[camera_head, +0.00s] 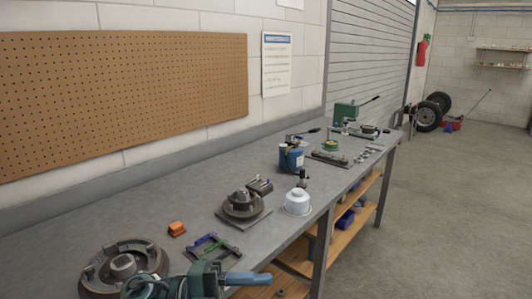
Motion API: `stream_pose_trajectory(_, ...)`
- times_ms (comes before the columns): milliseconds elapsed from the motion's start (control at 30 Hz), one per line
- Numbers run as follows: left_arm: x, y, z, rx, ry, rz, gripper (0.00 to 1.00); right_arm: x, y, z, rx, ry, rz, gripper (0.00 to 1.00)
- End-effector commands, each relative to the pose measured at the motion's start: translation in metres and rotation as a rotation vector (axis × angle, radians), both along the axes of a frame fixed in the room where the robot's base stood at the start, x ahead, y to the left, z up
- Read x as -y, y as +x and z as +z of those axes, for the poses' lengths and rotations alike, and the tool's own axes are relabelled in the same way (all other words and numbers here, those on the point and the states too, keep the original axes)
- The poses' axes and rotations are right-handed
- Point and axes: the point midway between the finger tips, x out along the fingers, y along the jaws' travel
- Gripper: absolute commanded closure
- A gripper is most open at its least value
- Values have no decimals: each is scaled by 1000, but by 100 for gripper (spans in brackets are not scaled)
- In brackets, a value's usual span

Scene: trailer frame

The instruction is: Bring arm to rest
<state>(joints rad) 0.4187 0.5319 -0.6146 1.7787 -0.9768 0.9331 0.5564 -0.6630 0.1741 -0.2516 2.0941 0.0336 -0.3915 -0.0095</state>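Neither of my arms shows in the head view, and neither gripper can be seen. The grey workbench (195,195) runs from the lower left towards the back right, along the wall. At its near end lies a teal power tool with a blue handle (245,278), cut off by the bottom edge of the picture. Beside it on the left is a large round metal hub part (125,266).
On the bench stand an orange block (176,228), a green bracket (208,246), a dark hub on a plate (243,206), a white container (297,203), a blue canister (291,158) and a green press (345,113). The floor (445,220) on the right is clear.

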Motion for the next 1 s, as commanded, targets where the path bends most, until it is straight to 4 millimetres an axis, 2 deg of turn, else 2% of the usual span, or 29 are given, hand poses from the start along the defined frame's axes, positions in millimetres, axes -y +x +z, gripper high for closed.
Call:
stream_pose_trajectory(67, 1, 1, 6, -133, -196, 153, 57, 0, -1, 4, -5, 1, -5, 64)
stream_pose_trajectory(167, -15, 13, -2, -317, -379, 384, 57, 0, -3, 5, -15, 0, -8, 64)
stream_pose_trajectory(267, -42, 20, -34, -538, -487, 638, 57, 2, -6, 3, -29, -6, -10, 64)
stream_pose_trajectory(333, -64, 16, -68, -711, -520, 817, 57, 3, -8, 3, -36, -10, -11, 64)
stream_pose_trajectory(433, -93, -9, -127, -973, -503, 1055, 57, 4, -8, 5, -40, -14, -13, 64)
stream_pose_trajectory(500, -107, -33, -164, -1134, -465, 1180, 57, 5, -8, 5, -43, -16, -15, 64)
stream_pose_trajectory(633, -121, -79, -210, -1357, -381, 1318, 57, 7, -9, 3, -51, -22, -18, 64)
stream_pose_trajectory(700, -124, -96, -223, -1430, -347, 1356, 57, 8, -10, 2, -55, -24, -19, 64)
stream_pose_trajectory(800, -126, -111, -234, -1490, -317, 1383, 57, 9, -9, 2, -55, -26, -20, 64)
stream_pose_trajectory(1000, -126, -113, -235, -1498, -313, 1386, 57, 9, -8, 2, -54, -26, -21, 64)
